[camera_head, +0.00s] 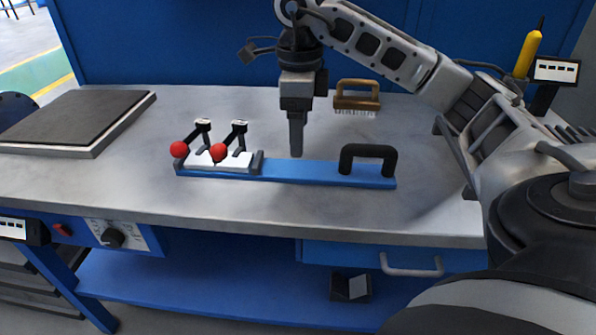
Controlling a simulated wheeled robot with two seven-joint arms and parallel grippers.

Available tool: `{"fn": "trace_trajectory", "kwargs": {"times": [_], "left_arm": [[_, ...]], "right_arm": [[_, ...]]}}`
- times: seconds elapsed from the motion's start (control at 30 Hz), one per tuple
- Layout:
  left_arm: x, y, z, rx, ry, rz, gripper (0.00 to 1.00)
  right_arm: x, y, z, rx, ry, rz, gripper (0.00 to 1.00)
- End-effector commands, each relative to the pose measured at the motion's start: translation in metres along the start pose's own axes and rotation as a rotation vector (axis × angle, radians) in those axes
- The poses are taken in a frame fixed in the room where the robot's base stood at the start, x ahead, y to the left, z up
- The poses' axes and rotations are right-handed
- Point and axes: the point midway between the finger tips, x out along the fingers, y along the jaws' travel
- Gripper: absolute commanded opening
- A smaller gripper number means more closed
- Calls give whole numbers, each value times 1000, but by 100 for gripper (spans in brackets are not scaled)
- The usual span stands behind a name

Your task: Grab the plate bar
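A long blue plate bar (300,172) lies on the grey workbench. A black arched handle (368,153) stands near its right end. At its left end is a white plate (228,162) with two black toggle clamps carrying red ball knobs (219,152). My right gripper (296,150) comes in from the right and points down, just behind the middle of the bar in the picture, left of the handle. Its fingers overlap in this view, so the gap between them is hidden. Nothing is seen held in it. My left gripper is not in view.
A wooden-handled brush (357,96) lies behind the bar, right of my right gripper. A dark flat slab in a light frame (125,127) lies at the bench's left. A yellow bottle (528,54) stands at the back right. Bare bench (330,212) runs along the front.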

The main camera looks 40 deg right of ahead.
Motion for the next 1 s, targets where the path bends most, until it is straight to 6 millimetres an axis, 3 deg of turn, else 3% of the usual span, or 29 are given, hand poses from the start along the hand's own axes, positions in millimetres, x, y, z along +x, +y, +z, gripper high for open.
{"fn": "trace_trajectory", "kwargs": {"times": [0.1,0.37,0.6,0.93,1.0], "left_arm": [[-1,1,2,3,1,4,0],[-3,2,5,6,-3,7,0],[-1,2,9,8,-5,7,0],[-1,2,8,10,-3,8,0],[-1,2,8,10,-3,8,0]], "right_arm": [[18,0,0,0,0,0,80],[38,-1,0,0,0,1,80],[72,-4,1,-1,-1,1,80],[78,-4,2,-1,-3,0,80],[78,-4,2,-1,-3,0,61]]}}
